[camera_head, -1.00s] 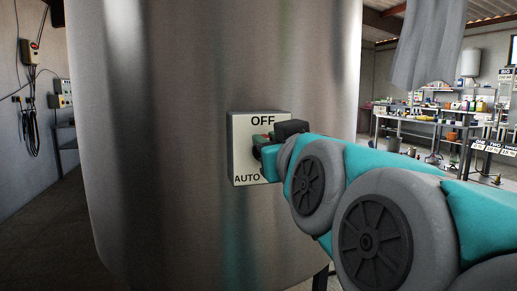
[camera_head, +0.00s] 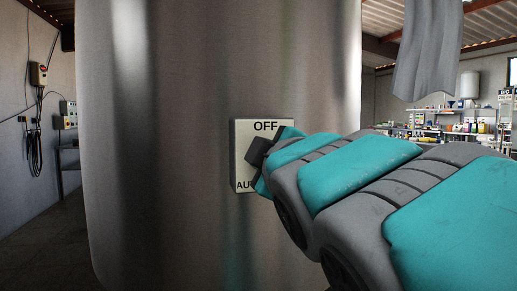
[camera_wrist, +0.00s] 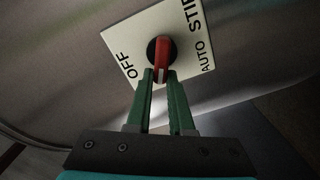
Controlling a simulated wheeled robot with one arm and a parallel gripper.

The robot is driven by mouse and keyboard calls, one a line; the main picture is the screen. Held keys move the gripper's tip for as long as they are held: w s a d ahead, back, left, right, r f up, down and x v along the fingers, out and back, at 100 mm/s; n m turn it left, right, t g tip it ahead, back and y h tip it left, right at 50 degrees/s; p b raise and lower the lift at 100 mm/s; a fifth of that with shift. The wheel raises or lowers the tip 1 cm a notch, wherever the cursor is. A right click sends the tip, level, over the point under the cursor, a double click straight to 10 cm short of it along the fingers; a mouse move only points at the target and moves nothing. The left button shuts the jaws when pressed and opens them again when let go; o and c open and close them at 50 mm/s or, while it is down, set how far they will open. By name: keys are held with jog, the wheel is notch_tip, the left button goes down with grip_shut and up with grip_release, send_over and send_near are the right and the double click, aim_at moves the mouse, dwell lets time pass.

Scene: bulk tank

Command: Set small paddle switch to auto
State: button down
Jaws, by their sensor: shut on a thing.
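A small red paddle switch (camera_wrist: 161,55) sits on a black round hub on a pale switch plate (camera_wrist: 115,38). The wrist view shows OFF to the paddle's left, and AUTO and a partly cut-off STIR to its right. The paddle points down in that view, between OFF and AUTO. My gripper (camera_wrist: 160,76) has its two green fingers on either side of the paddle's outer end, shut on it. In the head view, the plate (camera_head: 243,176) shows OFF at the top and part of AUTO at the lower left; my arm hides the paddle.
The plate is fixed to a large shiny steel tank (camera_head: 170,120). A wall box with cables (camera_head: 38,74) is at the far left. Shelves with bottles (camera_head: 455,127) stand at the back right. A grey cloth (camera_head: 428,45) hangs at the upper right.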

jog(key=shift+a+f+n+p, duration=0.1)
jog(key=shift+f+n+p, duration=0.2)
jog(key=shift+n+p, duration=0.8)
jog(key=shift+a+f+n+p, duration=0.1)
jog(key=shift+f+n+p, duration=0.3)
jog(key=shift+n, duration=1.3)
jog(key=c, duration=0.8)
grip_release()
jog(key=shift+s, duration=0.15)
jog(key=v, duration=0.7)
jog(key=shift+s+d+b, duration=0.15)
jog(key=shift+s+b, duration=0.1)
jog(key=shift+b, duration=0.05)
